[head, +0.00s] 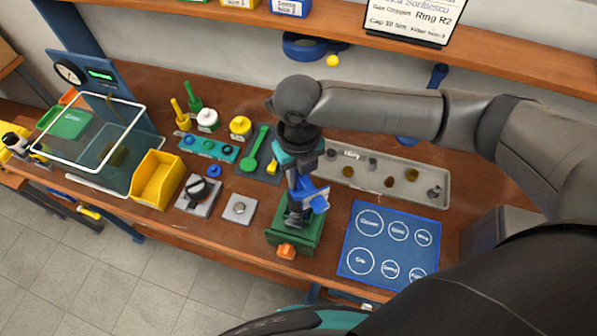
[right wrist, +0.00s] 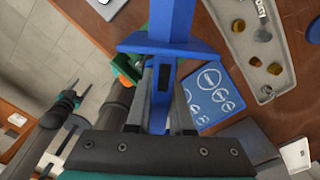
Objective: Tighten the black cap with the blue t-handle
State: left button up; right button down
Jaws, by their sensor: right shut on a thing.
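My right gripper (head: 298,190) is shut on the blue t-handle (head: 312,194), above the green fixture (head: 298,240) at the front of the bench. In the right wrist view the t-handle (right wrist: 172,25) stands between the fingers, its crossbar just beyond the fingertips. The green fixture (right wrist: 125,66) shows behind it. I cannot make out a black cap in the fixture; the gripper and handle cover its top. I cannot tell whether the handle touches anything there. What looks like my left gripper (right wrist: 78,115) shows at the left of the right wrist view, its jaw state unclear.
A blue mat with white circles (head: 390,243) lies right of the fixture. A grey tray of small parts (head: 405,182) is behind it. Left are a grey plate (head: 239,208), a plate with a black round part (head: 198,190) and a yellow bin (head: 157,180).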

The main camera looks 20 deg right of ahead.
jog(key=shift+r+m, duration=0.1)
jog(key=shift+m, duration=0.2)
dwell(0.4)
jog(key=shift+m+p, duration=0.6)
jog(key=shift+p, duration=0.1)
jog(key=shift+d+m, duration=0.1)
jog(key=shift+m, duration=0.8)
jog(key=shift+m, duration=0.8)
jog(key=shift+d+m, duration=0.1)
jog(key=shift+m, duration=0.7)
